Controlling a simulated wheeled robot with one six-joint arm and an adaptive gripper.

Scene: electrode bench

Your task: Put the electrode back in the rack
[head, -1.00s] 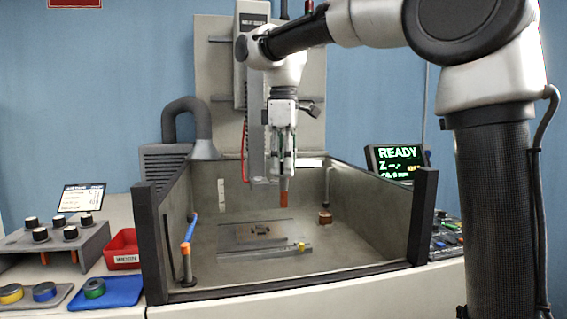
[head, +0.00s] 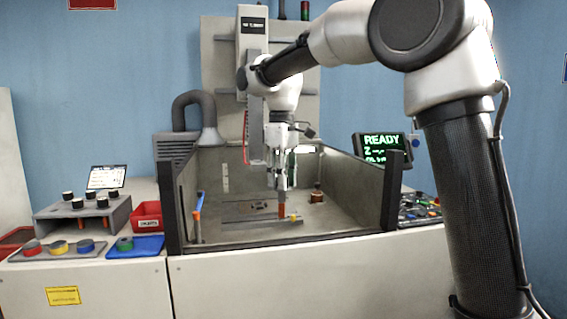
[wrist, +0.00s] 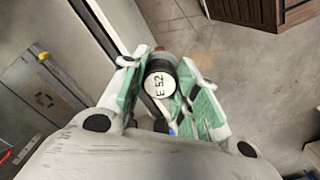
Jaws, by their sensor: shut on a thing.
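My gripper (head: 281,182) is shut on the electrode and holds it upright. The electrode's copper-coloured end (head: 281,210) points down in the head view. In the wrist view the electrode's round white top (wrist: 160,84), marked E 52, sits between my gripper's green-padded fingers (wrist: 160,92), with a black band below it. The grey rack (head: 88,221) stands on the bench at the left, well apart from my gripper. Several black-topped electrodes (head: 75,204) stand in it. Whether it has a free slot is too small to tell.
The machine tank (head: 345,190) has dark corner posts and a front wall; its dark edge (wrist: 97,25) passes close beside the electrode in the wrist view. A red bin (head: 147,216), a blue mat with a green ring (head: 135,247) and a tray of coloured rings (head: 57,249) lie near the rack.

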